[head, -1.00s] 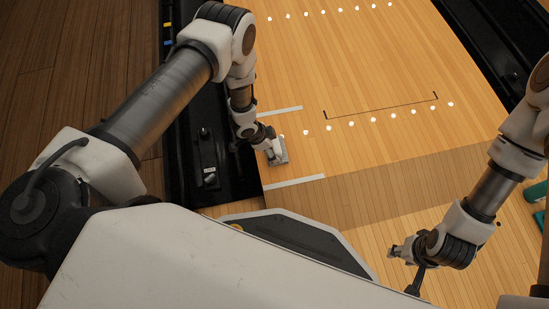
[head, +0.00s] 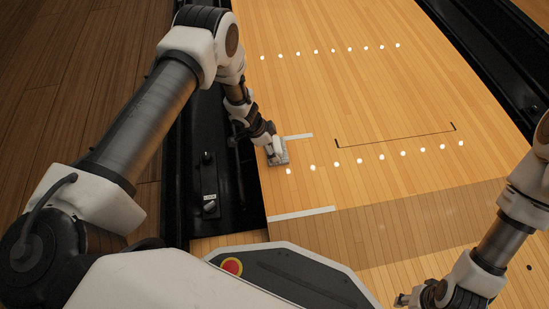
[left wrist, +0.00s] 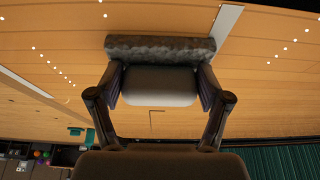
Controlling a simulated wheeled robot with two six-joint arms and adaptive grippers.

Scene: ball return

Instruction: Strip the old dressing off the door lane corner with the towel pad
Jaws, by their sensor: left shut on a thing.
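My left gripper (head: 273,147) is shut on the towel pad (head: 280,158), a small grey block at the left edge of the lane (head: 400,100). In the left wrist view the fuzzy grey pad (left wrist: 160,47) lies across the fingertips, with a pale part between the fingers. The pad appears to be on the lane; its underside is hidden. A pale strip (head: 298,136) lies beside the pad, and another (head: 301,214) lies nearer to me. My right gripper (head: 402,300) is at the bottom edge, partly cut off, and empty as far as visible.
A black gutter (head: 222,180) with a small black box (head: 208,186) runs along the lane's left side. A darker band (head: 440,220) crosses the lane. White dots and a thin black bracket mark the open boards.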

